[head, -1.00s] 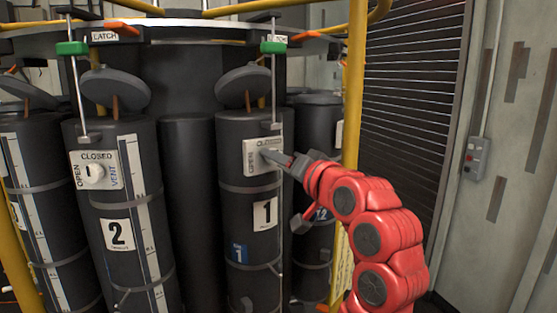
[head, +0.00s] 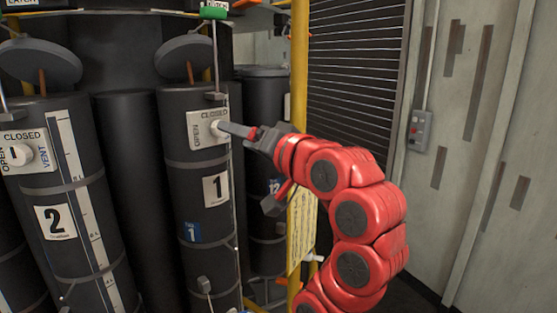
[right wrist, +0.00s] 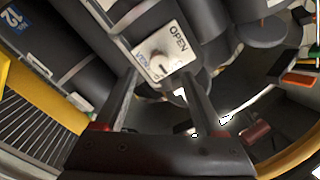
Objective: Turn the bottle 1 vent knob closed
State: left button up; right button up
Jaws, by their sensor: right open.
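Bottle 1 (head: 187,262) is a dark grey cylinder with a "1" label, standing right of bottle 2 (head: 83,263). Its white vent plate (head: 198,121) is marked OPEN and CLOSED in the head view. The white vent knob (right wrist: 159,64) sits on the plate in the right wrist view. My right gripper (head: 226,129) is at the plate; in the right wrist view its open fingers (right wrist: 159,80) are on either side of the knob's near side. I cannot tell whether they touch it. The knob is mostly hidden in the head view. My left gripper is out of view.
A yellow post (head: 299,80) stands just right of bottle 1, close to my right arm. Bottle 1's round lid (head: 188,57) is raised above the plate, beside a thin rod with a green latch (head: 214,12). A wall box (head: 419,130) is far right.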

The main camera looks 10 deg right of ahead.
jog(key=b+v, duration=0.7)
jog(key=v, duration=0.4)
jog(key=shift+s, duration=0.3)
jog(key=shift+d, duration=0.15)
